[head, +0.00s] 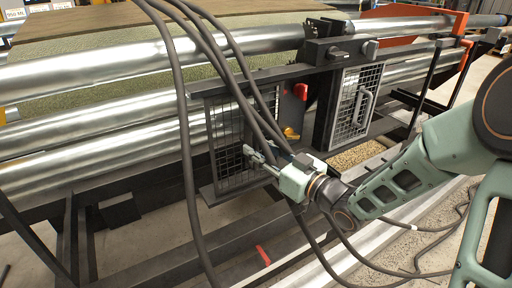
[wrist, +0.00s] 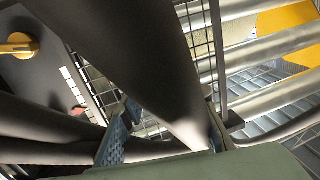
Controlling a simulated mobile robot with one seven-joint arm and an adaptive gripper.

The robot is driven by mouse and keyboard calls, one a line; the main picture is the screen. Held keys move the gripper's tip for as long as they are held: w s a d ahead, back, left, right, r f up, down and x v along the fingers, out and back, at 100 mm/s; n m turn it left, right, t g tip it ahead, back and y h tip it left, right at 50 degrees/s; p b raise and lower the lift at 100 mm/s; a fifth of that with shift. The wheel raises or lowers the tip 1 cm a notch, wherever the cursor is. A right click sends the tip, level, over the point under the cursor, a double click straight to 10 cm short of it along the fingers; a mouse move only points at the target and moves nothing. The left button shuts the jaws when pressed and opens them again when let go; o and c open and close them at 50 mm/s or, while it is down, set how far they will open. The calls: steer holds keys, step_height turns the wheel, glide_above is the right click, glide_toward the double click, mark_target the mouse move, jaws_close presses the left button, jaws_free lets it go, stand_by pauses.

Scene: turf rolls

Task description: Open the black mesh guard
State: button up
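The left black mesh guard (head: 226,140) is beside my gripper. The right mesh panel (head: 348,110) has a grey bar handle (head: 363,106). My gripper (head: 257,155) is in front of the left guard's lower right part, with its fingers apart. In the wrist view, my gripper's blue-grey fingers (wrist: 168,128) are spread, and a thick dark bar or hose crosses between them. Mesh (wrist: 207,45) shows behind it. I cannot tell whether the fingers touch the guard.
Dark hoses (head: 185,130) hang in front of the left guard and past my gripper. A red knob (head: 300,91) and a yellow part (head: 291,133) sit between the panels. Silver rollers (head: 90,115) run across. A dark lower rail (head: 190,245) lies below.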

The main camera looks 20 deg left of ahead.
steer(key=v, duration=1)
steer(key=shift+s+d, duration=0.15)
steer(key=shift+d, duration=0.15)
steer(key=shift+r, duration=0.1)
